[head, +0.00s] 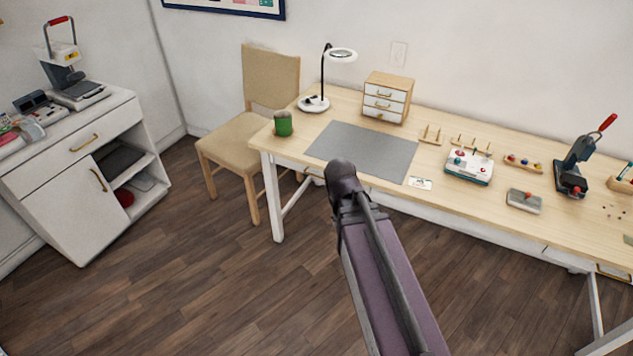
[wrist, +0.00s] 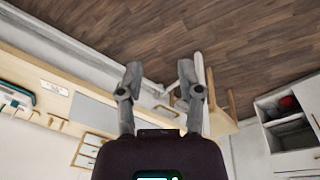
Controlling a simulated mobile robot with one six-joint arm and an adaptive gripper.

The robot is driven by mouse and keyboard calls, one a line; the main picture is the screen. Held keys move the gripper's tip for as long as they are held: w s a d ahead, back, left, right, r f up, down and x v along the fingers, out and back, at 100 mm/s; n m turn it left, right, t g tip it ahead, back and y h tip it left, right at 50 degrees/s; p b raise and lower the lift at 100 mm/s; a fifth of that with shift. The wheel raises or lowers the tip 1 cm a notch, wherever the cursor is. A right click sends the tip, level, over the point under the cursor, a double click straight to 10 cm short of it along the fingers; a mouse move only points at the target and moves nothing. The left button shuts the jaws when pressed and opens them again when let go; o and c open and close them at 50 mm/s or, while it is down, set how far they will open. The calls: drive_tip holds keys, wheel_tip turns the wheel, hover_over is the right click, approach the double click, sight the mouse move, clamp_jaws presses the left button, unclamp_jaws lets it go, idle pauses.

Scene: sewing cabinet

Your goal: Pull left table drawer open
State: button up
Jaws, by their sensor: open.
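The wooden-topped table (head: 470,215) has a white front under its top. A small part of the left table drawer (head: 312,172), with what looks like its handle, shows near the table's left leg, partly covered by my arm. In the wrist view a handle-like piece on the drawer (wrist: 164,109) shows between my fingers, small and unclear. My gripper (wrist: 159,72) is open, with nothing between its fingers. It faces the table's underside and front from some distance. In the head view my arm hides the gripper.
A beige chair (head: 232,150) stands close to the table's left end, near the drawer. A white cabinet (head: 70,205) stands at the far left. The floor before the table is clear.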

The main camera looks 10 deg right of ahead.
drive_tip(key=w+d+f+n+t+h+b, duration=0.1)
drive_tip(key=w+f+n+t+h+b, duration=0.2)
drive_tip(key=w+f+b, duration=0.65)
drive_tip(key=n+t+h+b, duration=0.5)
drive_tip(key=n+t+b, duration=0.3)
drive_tip(key=b, duration=1.4)
approach(316, 176)
drive_tip(key=s+a, duration=0.2)
drive_tip(key=s, duration=0.1)
drive_tip(key=shift+m+t, duration=0.4)
drive_tip(key=shift+d, duration=0.15)
drive_tip(key=b+x, duration=0.3)
drive_tip(key=x, duration=1)
drive_tip(key=shift+w+d+f, duration=0.1)
drive_tip(key=shift+w, duration=0.2)
clamp_jaws()
